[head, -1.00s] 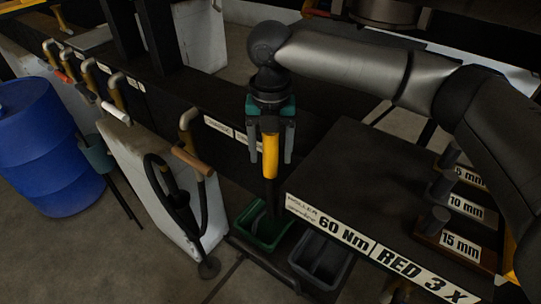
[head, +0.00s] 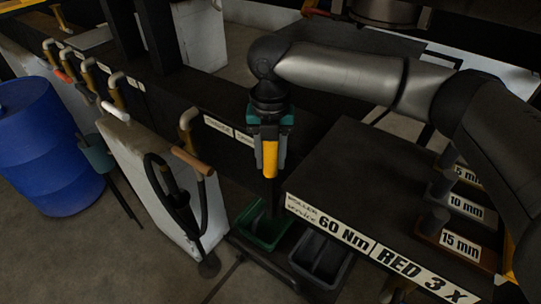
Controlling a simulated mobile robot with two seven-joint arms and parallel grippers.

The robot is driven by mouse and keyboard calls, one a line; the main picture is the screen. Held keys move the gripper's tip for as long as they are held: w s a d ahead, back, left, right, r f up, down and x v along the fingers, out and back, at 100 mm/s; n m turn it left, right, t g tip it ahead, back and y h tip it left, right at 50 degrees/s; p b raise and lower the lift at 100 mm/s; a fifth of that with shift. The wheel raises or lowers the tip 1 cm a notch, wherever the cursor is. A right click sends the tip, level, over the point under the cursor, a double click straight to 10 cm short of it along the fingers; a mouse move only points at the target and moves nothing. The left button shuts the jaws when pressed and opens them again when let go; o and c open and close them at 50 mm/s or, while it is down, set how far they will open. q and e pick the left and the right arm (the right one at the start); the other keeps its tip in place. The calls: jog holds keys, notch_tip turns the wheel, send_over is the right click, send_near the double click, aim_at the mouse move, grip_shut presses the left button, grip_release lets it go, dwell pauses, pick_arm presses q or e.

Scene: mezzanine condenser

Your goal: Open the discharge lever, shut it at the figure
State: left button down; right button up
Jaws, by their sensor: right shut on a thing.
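My right gripper (head: 270,150) hangs fingers down in the middle of the head view. It is shut on a yellow handle (head: 270,160), which has a dark shaft below it running down towards a green bin (head: 262,228). I cannot tell from this view whether this handle is the discharge lever. The fingers cover the upper part of the handle. My left gripper is not in view. No readable figure or gauge shows near the handle.
A dark bench (head: 345,180) with labels and short upright cylinders stands right of the gripper. A dark grey bin (head: 320,262) sits beside the green one. Left are yellow pipes with handles (head: 192,160), a white panel (head: 150,175) and a blue drum (head: 50,150).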

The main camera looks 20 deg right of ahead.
grip_shut()
dwell(0.7)
jog(key=shift+w, duration=0.1)
